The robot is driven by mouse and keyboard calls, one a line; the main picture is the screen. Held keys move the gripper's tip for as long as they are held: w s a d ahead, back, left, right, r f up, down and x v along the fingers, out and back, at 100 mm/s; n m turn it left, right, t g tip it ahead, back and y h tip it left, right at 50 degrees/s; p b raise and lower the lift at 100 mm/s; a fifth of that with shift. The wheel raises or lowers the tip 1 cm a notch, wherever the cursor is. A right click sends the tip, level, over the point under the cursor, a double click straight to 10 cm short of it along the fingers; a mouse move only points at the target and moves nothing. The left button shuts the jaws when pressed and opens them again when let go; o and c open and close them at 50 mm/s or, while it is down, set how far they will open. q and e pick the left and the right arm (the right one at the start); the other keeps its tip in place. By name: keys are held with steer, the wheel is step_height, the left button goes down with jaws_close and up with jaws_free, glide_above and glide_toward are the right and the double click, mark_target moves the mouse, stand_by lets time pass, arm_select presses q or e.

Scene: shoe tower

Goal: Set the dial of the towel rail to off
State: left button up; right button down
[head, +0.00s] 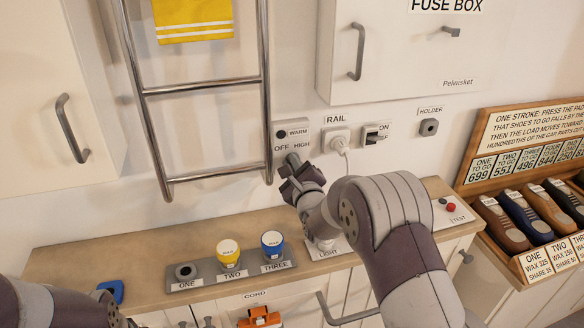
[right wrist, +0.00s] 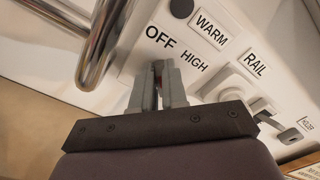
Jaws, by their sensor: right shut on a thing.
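The towel rail (head: 264,70) is a chrome ladder frame on the wall. Its control panel (head: 282,127), lower right of the frame, has a dark round spot beside WARM and the labels OFF and HIGH. In the right wrist view the panel's OFF label (right wrist: 160,37) and HIGH label (right wrist: 194,59) are just beyond my fingers. My right gripper (head: 292,160) is at the panel's lower part, shut on the dial; it also shows in the right wrist view (right wrist: 158,80). The fingers hide most of the dial, so its setting cannot be read. My left gripper is out of view.
A plug in the RAIL socket (head: 336,137) and a switch (head: 376,134) are right of the panel. Yellow (head: 228,252) and blue (head: 272,244) wax pots stand on the counter below. A yellow towel (head: 193,18) hangs on the rail. The counter's left part is mostly clear.

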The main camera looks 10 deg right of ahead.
steer(key=shift+s+f, duration=0.1)
steer(key=shift+f, duration=0.3)
steer(key=c, duration=1.2)
jaws_free()
steer(key=shift+d, duration=0.1)
steer(key=shift+o, duration=0.2)
steer(key=shift+r, duration=0.2)
steer(key=s+b, duration=0.1)
steer(key=s, duration=1.1)
steer(key=shift+s+d, duration=0.25)
steer(key=shift+s, duration=0.15)
